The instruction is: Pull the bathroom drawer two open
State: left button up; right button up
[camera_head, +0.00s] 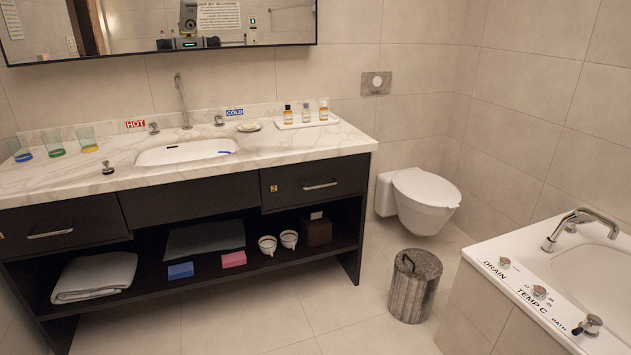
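The vanity has two dark drawers with silver bar handles, both flush with the cabinet front. The right drawer (296,190) carries a small yellow label with a 2 on its upper left, and its handle (320,185) sits near the middle of its front. The left drawer (84,224) has its own handle (50,234) and a small yellow label at its left edge, too small to read. Neither of my grippers shows in the head view; my head and upper body appear small in the mirror.
A marble counter (290,148) with a sink (185,152) tops the vanity. An open shelf (205,270) below holds towels, cups and boxes. A toilet (425,195), a bin (414,286) and a bathtub (530,275) stand at right. Floor in front of the vanity is clear.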

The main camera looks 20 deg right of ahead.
aim_at(285, 185)
jog(key=z, duration=0.4)
jog(key=i, duration=0.55)
jog(key=z, duration=0.75)
jog(key=i, duration=1.05)
jog(key=u, duration=0.65)
jog(key=i, duration=0.6)
jog(key=u, duration=0.45)
